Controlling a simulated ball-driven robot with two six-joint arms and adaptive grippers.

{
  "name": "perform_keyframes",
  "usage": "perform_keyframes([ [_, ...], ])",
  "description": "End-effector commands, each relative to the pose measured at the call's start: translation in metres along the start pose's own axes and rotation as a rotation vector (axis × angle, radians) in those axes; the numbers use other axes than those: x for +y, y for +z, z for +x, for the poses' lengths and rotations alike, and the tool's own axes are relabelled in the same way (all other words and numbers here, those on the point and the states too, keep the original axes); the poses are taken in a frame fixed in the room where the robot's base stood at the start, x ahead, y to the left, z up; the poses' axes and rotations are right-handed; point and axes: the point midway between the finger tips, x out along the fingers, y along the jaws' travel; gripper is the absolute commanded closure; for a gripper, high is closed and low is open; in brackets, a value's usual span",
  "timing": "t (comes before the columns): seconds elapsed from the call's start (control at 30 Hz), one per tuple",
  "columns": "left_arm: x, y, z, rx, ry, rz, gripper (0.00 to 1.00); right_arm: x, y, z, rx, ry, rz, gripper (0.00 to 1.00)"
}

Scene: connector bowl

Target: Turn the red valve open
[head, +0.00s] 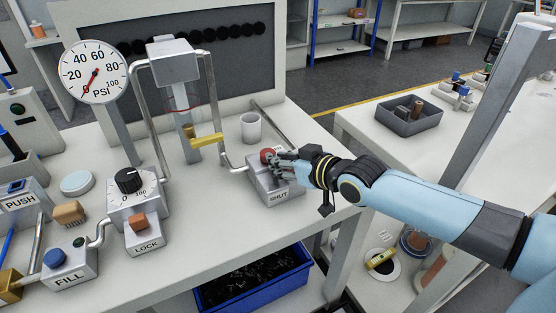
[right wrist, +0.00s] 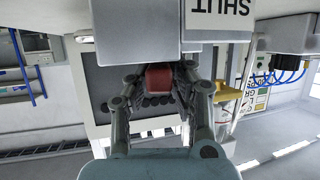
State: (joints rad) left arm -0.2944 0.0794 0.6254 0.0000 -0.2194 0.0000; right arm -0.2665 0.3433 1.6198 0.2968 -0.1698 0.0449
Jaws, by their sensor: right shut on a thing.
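The red valve (head: 267,154) sits on top of a grey metal box labelled SHUT (head: 276,188), near the right end of the bench. My right gripper (head: 281,160) reaches in from the right and is shut on the valve. In the right wrist view the valve's red knob (right wrist: 158,76) lies between the two fingers, with the SHUT label (right wrist: 222,10) upside down at the top. In the head view the fingers partly hide the valve. My left gripper is not in view.
A pressure gauge (head: 95,72) reads near 0. A white cup (head: 251,127) stands behind the valve box, and a yellow lever (head: 207,140) is left of it. A black dial (head: 128,181), LOCK box (head: 145,242) and FILL box (head: 70,268) stand further left.

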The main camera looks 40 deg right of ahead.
Motion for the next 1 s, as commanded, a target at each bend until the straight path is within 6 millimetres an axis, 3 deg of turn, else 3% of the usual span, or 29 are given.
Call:
perform_keyframes([
  [0.03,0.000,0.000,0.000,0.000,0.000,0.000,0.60,0.000,0.002,0.000,-0.005,0.001,0.000,0.78],
  [0.2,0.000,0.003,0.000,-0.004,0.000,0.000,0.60,0.000,0.001,0.000,-0.003,0.001,0.000,0.60],
  [0.57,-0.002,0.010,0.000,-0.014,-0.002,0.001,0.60,0.000,0.001,-0.007,-0.002,0.000,-0.003,0.60],
  [1.0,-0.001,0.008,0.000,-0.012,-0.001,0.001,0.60,0.000,0.002,-0.086,-0.006,-0.001,-0.007,0.60],
])
